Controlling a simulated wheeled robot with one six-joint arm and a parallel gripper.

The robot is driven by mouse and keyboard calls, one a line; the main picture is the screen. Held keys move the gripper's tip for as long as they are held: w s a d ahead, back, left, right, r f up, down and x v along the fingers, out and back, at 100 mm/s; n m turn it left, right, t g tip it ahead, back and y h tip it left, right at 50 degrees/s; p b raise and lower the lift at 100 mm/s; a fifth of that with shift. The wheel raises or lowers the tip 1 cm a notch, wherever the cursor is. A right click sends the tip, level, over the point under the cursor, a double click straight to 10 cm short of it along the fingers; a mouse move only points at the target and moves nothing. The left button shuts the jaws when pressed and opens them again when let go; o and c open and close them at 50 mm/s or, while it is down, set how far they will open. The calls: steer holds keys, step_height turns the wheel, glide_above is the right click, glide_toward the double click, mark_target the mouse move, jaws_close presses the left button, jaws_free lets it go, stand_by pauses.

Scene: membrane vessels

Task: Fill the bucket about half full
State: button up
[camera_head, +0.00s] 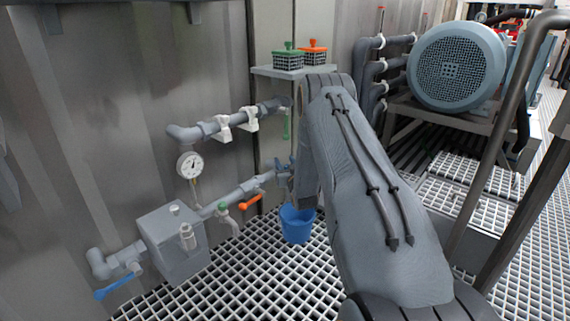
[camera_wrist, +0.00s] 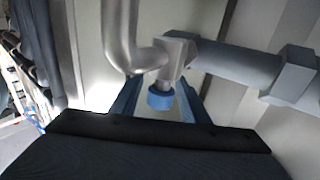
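A blue bucket (camera_head: 297,226) stands on the grated floor below my arm. Its upper right edge is partly behind the arm, and I cannot tell what is inside. My gripper (camera_head: 284,168) is at the wall pipework above the bucket. In the wrist view my gripper (camera_wrist: 160,82) has its two blue fingers apart. A blue knob or cap (camera_wrist: 160,98) on a pipe fitting (camera_wrist: 178,55) lies between them. Gaps show on both sides of the knob, so it does not look gripped. A bent metallic pipe (camera_wrist: 117,35) comes down beside the fitting.
Along the wall are a pressure gauge (camera_head: 189,165), an orange lever (camera_head: 251,202), a green-handled tap (camera_head: 226,213), a grey box (camera_head: 174,245) and a blue lever (camera_head: 118,286). A shelf (camera_head: 292,72) holds green and orange crates. A large blue motor (camera_head: 457,66) stands right. Grating at front is clear.

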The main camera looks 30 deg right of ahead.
steer(key=c, duration=1)
steer(key=shift+o, duration=0.2)
steer(key=shift+n+y, duration=0.3)
steer(key=shift+y, duration=0.2)
steer(key=n+y, duration=0.1)
steer(key=y, duration=0.1)
steer(key=a+n+y, duration=0.1)
steer(key=n+y, duration=0.1)
steer(key=y, duration=0.1)
steer(key=n+y+p, duration=0.1)
steer(key=n+y, duration=0.1)
steer(key=y, duration=0.1)
steer(key=shift+a+f, duration=0.1)
steer(key=shift+a, duration=0.3)
steer(key=n+g+y+b, duration=0.1)
steer(key=y, duration=0.1)
steer(key=a+n+g+y+b, duration=0.1)
steer(key=n+y, duration=0.1)
steer(key=y, duration=0.1)
steer(key=shift+s+f+n, duration=0.1)
steer(key=shift+s+n, duration=0.1)
steer(key=shift+n, duration=0.1)
steer(key=shift+s+a+n+g+y+b, duration=0.15)
steer(key=shift+a+n+g+y+b, duration=0.05)
steer(key=shift+n+g+y+b, duration=0.35)
steer(key=shift+s+a+n+g+y+b, duration=0.1)
steer(key=shift+a+n+g+y+b, duration=0.05)
steer(key=shift+n+g+y+b, duration=0.4)
steer(key=shift+y, duration=0.4)
